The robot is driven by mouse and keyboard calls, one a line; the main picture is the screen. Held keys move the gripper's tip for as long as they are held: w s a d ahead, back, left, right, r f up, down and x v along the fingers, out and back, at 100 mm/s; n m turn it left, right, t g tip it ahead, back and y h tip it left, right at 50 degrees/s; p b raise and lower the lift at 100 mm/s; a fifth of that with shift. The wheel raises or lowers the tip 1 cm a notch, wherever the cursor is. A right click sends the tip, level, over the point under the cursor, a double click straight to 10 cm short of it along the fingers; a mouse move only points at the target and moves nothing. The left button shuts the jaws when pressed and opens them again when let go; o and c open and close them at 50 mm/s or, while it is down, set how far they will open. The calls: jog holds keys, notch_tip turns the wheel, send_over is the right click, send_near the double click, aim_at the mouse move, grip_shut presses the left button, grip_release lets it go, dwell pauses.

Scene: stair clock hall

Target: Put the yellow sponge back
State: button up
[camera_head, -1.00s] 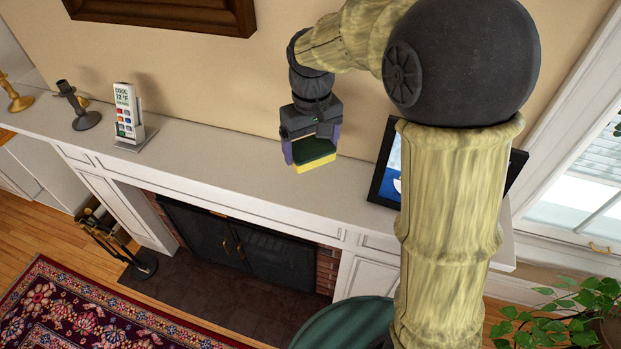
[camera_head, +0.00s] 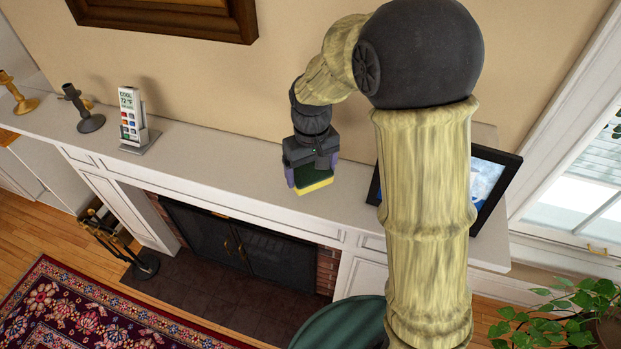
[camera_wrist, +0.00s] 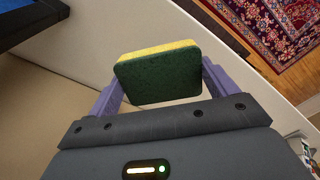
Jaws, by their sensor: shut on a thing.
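The yellow sponge (camera_head: 315,186) has a dark green scouring side. It hangs in my gripper (camera_head: 309,177), above the white mantel shelf (camera_head: 236,168) in the head view. In the wrist view the sponge (camera_wrist: 160,75) sits between the two purple fingers of my gripper (camera_wrist: 160,82), green face toward the camera and yellow edge away. The fingers are shut on its two ends. I cannot tell exactly how far the sponge is above the shelf.
A remote-like device on a stand (camera_head: 131,118) and dark candlestick (camera_head: 82,108) stand at the shelf's left. A framed picture (camera_head: 492,178) stands at its right, partly behind my arm. The shelf between is clear. A fireplace (camera_head: 239,248) is below, a plant (camera_head: 575,312) lower right.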

aim_at(311, 172)
jog(key=shift+f+p, duration=0.5)
jog(key=shift+f, duration=1.35)
jog(key=o, duration=0.7)
notch_tip(311, 172, up, 12)
jog(key=b, duration=0.2)
jog(key=shift+b, duration=0.3)
